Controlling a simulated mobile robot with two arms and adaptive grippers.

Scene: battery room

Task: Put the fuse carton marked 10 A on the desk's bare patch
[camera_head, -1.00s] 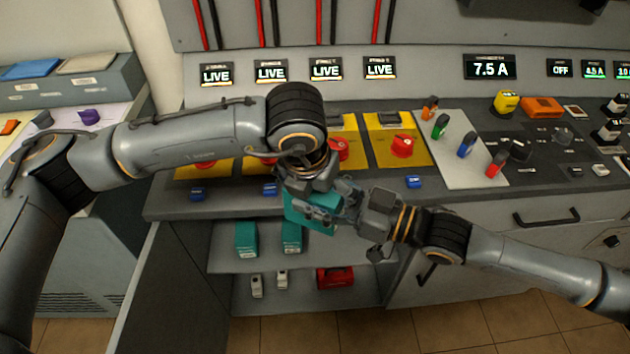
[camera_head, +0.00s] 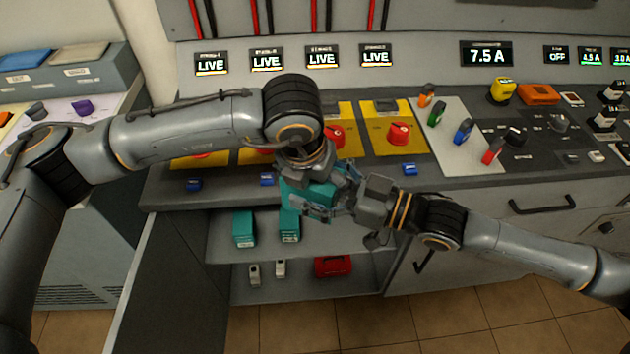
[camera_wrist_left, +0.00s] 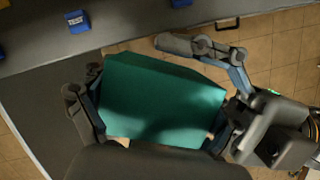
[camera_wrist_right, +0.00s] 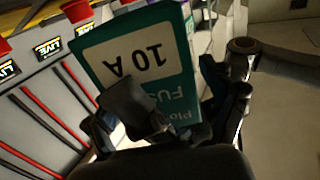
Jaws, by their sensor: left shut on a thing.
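The teal fuse carton (camera_head: 322,193) is up in front of the desk's front edge (camera_head: 225,192), off the shelf. Its white label reads 10 A in the right wrist view (camera_wrist_right: 133,55), upside down there. My left gripper (camera_wrist_left: 160,118) is shut on the carton, a finger at each side, and hides part of it in the head view. My right gripper (camera_wrist_right: 178,105) is at the carton's labelled face, its fingers spread, one in front of the label. Whether it touches the carton is unclear.
Two teal cartons (camera_head: 244,229) (camera_head: 289,226) stand on the open shelf below. Small white items (camera_head: 254,274) and a red box (camera_head: 332,266) are lower. Blue tags (camera_head: 194,185) line the desk front. Red knobs (camera_head: 399,133) and coloured handles (camera_head: 463,131) stand behind.

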